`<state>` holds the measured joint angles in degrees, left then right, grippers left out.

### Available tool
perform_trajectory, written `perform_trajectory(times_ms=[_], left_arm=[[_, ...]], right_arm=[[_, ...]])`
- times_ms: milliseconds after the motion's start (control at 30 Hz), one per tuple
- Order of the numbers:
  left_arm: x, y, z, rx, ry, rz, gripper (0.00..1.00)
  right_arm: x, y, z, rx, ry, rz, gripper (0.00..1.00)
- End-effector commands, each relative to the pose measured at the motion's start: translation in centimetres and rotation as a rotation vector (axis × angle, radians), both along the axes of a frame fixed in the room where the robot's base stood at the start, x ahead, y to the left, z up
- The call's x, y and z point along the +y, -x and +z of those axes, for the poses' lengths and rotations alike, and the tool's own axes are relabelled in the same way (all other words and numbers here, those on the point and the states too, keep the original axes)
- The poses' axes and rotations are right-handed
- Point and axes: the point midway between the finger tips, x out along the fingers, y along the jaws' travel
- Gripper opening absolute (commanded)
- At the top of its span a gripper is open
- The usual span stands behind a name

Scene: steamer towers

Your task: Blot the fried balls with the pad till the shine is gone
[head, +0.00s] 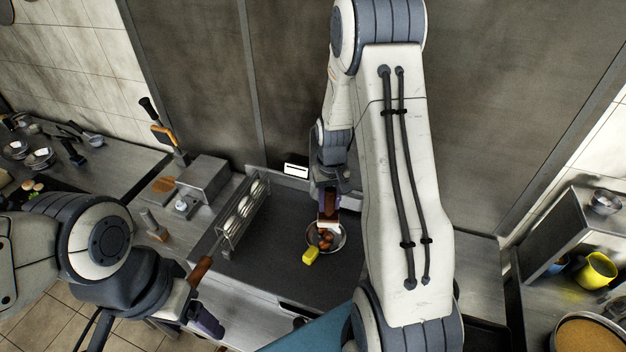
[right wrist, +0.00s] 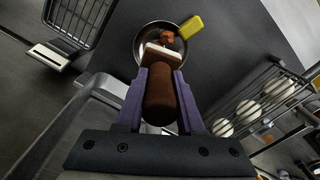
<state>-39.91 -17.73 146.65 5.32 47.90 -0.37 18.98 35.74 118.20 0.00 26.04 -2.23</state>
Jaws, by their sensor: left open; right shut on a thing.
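The fried balls (head: 325,238) are brown and lie in a small round metal dish (head: 342,235); in the right wrist view they show partly (right wrist: 167,37) behind the pad. My right gripper (head: 327,200) is shut on the brown handle of the pad (right wrist: 160,98). The pad's white face (right wrist: 163,54) is over the near part of the dish; I cannot tell whether it touches the balls. Whether the balls shine is too small to tell. My left gripper (head: 205,322) is open and empty at the lower left, away from the dish.
A brown-handled tool (head: 201,270) lies near my left gripper. A yellow cup (head: 596,270) stands far right.

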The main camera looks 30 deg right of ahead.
Motion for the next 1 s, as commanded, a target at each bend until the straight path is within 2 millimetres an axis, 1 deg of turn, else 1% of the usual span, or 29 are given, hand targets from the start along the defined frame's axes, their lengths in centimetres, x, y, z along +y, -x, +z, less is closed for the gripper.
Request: perform_trajectory(times_ms=[367, 533, 767, 1000], left_arm=[[0.0, 0.0, 0.0, 0.000, 0.000, 0.000, 0.72], [0.0, 0.0, 0.1, 0.000, 0.000, 0.000, 0.72], [0.0, 0.0, -1.2, 0.000, 0.000, -0.001, 0.72], [0.0, 0.0, -3.0, 0.000, 0.000, -0.002, 0.72]], right_arm=[[0.2, -0.1, 0.0, 0.000, 0.000, 0.003, 0.00], [0.2, 0.1, 0.1, 0.000, 0.000, 0.002, 0.00], [0.1, 0.2, -1.5, 0.000, 0.000, 0.001, 0.00], [0.0, 0.2, -3.9, 0.000, 0.000, 0.000, 0.00]])
